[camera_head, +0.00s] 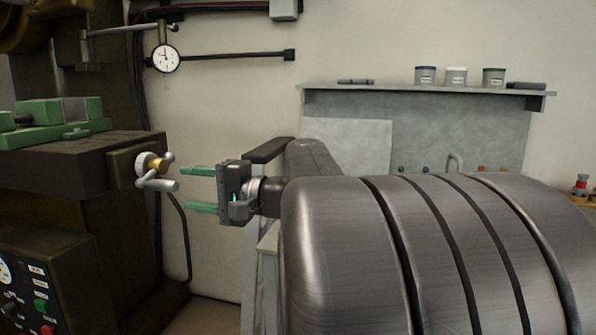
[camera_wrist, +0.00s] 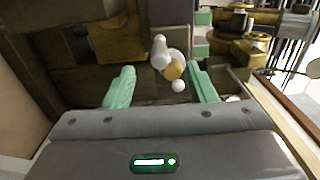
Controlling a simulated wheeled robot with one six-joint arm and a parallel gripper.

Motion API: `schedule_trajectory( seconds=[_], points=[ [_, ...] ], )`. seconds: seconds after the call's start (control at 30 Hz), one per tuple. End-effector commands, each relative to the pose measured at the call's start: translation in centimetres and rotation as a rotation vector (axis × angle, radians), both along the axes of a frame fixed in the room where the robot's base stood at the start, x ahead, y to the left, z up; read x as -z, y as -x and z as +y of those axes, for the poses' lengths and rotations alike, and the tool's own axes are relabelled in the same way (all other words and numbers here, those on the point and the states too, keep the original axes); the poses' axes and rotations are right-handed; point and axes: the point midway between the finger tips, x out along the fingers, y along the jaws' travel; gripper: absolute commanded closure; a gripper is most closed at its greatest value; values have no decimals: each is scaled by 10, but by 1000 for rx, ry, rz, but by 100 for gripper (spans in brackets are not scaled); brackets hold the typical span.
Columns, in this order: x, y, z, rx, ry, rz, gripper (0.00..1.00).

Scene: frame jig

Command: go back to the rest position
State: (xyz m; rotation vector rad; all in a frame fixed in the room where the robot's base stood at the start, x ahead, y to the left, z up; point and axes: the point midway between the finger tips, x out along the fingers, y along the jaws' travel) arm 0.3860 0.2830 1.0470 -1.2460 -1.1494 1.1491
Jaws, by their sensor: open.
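My gripper (camera_head: 201,187) is in the middle left of the head view, with its two green fingers pointing left toward the machine. The fingers are apart with nothing between them. In the wrist view my gripper (camera_wrist: 160,88) also shows open, and the machine's crank handle (camera_wrist: 168,62) appears beyond the fingertips. In the head view the crank handle (camera_head: 155,172), with a white grip and brass hub, is left of the fingertips and apart from them. The large ribbed metal body at the lower right hides part of the view.
A machine with a dark table (camera_head: 75,160) and a green vise (camera_head: 60,118) stands at the left. A dial gauge (camera_head: 165,58) hangs above. A wall shelf (camera_head: 430,90) with several small jars is at the back right. Bare wall lies between machine and shelf.

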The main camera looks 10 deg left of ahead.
Motion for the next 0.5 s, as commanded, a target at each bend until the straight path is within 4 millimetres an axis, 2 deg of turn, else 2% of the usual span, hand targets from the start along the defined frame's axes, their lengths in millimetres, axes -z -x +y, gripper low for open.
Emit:
schedule_trajectory(
  seconds=[0.43, 0.5],
  points=[
    [-1, -4, 62, -4, 1, 1, 49],
    [10, -8, 62, 0, 2, 1, 49]
  ],
)
